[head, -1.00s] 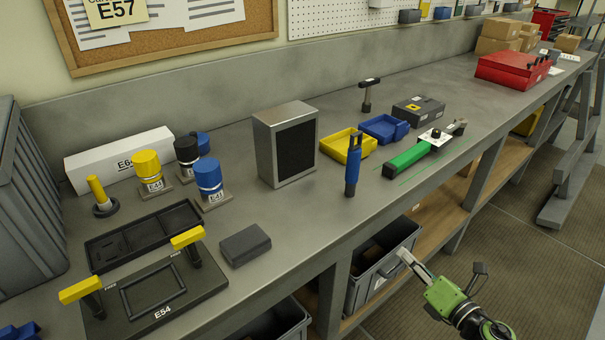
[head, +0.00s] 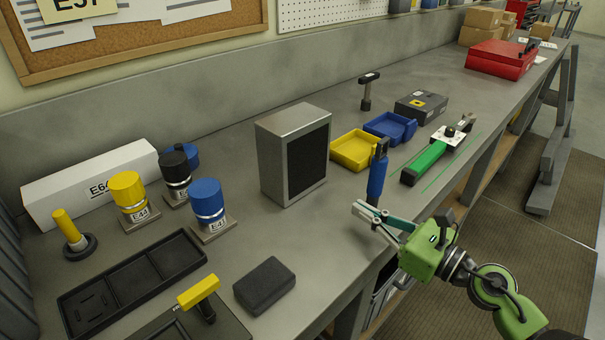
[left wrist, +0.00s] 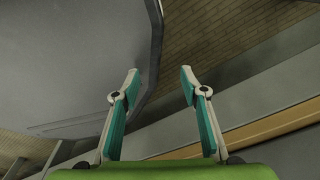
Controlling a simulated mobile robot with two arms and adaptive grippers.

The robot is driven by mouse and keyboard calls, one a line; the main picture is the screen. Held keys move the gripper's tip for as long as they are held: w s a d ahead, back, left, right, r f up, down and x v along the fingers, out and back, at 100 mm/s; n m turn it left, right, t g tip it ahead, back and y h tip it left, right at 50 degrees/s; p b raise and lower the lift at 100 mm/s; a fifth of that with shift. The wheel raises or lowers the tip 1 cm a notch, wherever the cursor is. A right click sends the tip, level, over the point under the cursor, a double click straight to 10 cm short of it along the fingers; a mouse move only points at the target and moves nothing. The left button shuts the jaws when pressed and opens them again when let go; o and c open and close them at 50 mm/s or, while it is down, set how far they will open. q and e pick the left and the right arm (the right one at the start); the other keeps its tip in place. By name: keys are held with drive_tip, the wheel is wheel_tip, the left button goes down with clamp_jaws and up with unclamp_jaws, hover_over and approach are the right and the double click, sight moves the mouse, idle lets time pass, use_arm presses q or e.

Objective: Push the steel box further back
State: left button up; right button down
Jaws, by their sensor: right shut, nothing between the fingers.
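The steel box (head: 271,165) stands upright on the grey bench in the head view. It has a brushed metal shell and a dark front panel (head: 307,160). My right gripper (head: 356,208) is shut and empty. It is at the bench's front edge, to the right of the box and nearer to me, clearly apart from it. Its fingers point left and slightly up. My left gripper (left wrist: 158,82) shows only in the left wrist view. Its two fingers are spread wide with nothing between them. The steel box is not in that view.
A blue upright tool (head: 377,178) stands just behind my right gripper. A yellow bin (head: 352,164) and a blue bin (head: 405,128) lie right of the box. Blue-capped and yellow-capped canisters stand at left. Bare bench lies behind the box up to the back wall.

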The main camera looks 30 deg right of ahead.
drive_tip(key=shift+w+a+r, duration=0.1)
drive_tip(key=shift+w+r, duration=0.05)
drive_tip(key=shift+w, duration=0.15)
drive_tip(key=p, duration=0.3)
approach(307, 176)
drive_tip(key=p+x, duration=0.3)
drive_tip(key=x, duration=0.3)
drive_tip(key=shift+w+r, duration=0.1)
drive_tip(key=shift+w+a, duration=0.1)
drive_tip(key=shift+w, duration=0.3)
use_arm(q)
wheel_tip(307, 176, up, 6)
drive_tip(key=s, duration=0.1)
drive_tip(key=shift+s+r, duration=0.15)
drive_tip(key=shift+s, duration=0.15)
drive_tip(key=shift+s+d, duration=0.1)
drive_tip(key=shift+s, duration=0.05)
